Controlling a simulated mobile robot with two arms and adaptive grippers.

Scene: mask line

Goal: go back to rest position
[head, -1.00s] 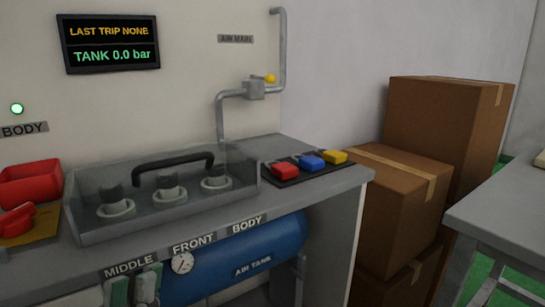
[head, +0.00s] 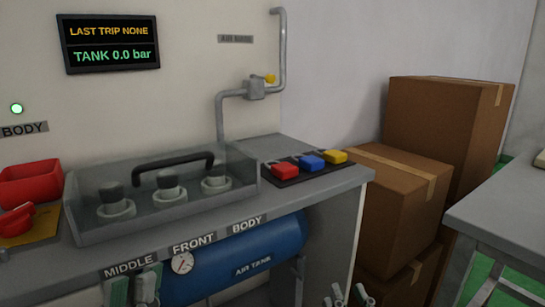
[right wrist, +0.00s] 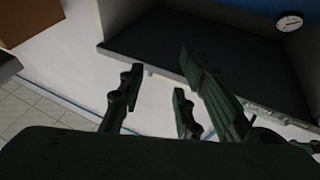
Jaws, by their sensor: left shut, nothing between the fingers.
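My left gripper (head: 134,288) shows at the bottom left of the head view, in front of the bench below the MIDDLE label. It is shut and empty. My right gripper (head: 349,297) just enters at the bottom edge of the head view, in front of the bench's right end. Only its fingertips show there. In the right wrist view its fingers (right wrist: 155,100) stand apart with nothing between them.
The bench (head: 325,184) carries a clear cover (head: 100,225) over several knobs, coloured blocks (head: 311,162) and a red bin (head: 30,185). A blue air tank (head: 250,250) sits below. Cardboard boxes (head: 400,200) and a grey table (head: 505,215) stand right.

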